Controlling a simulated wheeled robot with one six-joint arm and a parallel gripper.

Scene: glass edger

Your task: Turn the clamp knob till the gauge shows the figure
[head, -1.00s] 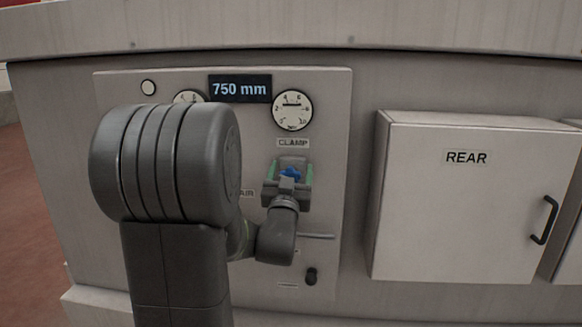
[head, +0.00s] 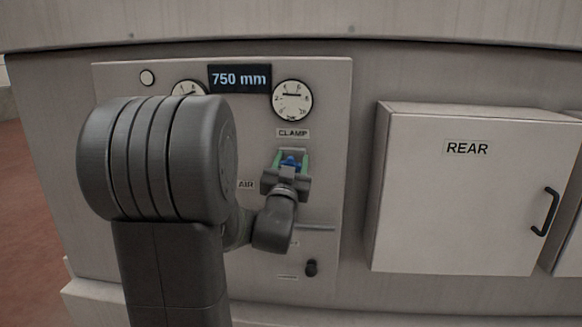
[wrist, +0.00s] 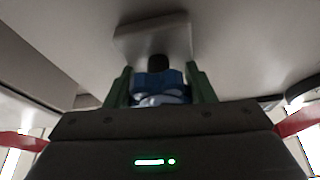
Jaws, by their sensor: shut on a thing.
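The blue clamp knob (head: 291,162) sits on the panel below the CLAMP label (head: 293,133). My gripper (head: 290,165) is shut on it, with one green finger on each side. In the wrist view the blue knob (wrist: 158,88) shows between the fingers, on a dark stem from a pale plate. The round white clamp gauge (head: 292,101) is above the label. Its dark mark lies roughly level across the upper dial; the exact reading is too small to tell. My gripper's body hides the knob's lower part.
A dark display (head: 239,79) reads 750 mm. A second gauge (head: 189,90) is partly hidden behind my arm. A black knob (head: 311,268) sits low on the panel. A box marked REAR (head: 460,190) with a black handle juts out to the right.

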